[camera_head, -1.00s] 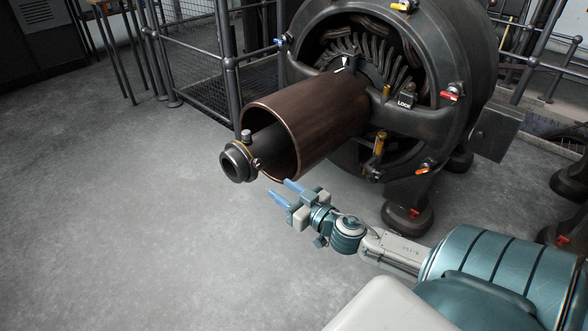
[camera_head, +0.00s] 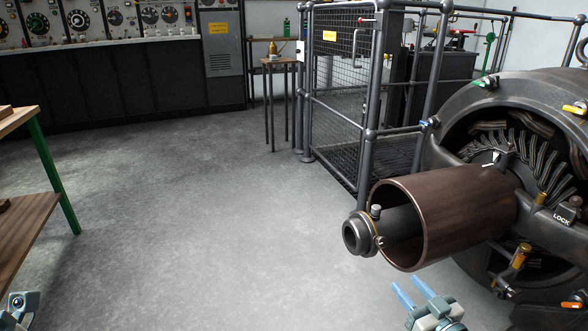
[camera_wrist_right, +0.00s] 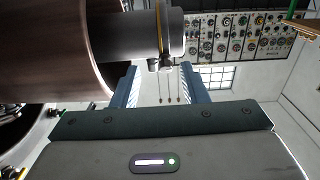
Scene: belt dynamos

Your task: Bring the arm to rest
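My right gripper (camera_head: 404,281) is at the lower right of the head view, below the mouth of a brown cylinder (camera_head: 455,210). Its two blue fingers are apart with nothing between them. In the right wrist view, the open fingers (camera_wrist_right: 157,80) show a clear gap, and the cylinder (camera_wrist_right: 55,50) and its dark shaft (camera_wrist_right: 125,38) lie beyond them. A blue-grey part of my left arm (camera_head: 18,308) shows at the bottom left corner; its fingers cannot be made out.
A large dark dynamo (camera_head: 560,120) stands at the right with the cylinder jutting out of it. A mesh cage (camera_head: 340,100) is behind. A wooden table (camera_head: 25,230) with green legs is at the left. Gauge panels (camera_head: 100,20) line the back wall. The middle floor (camera_head: 220,230) is clear.

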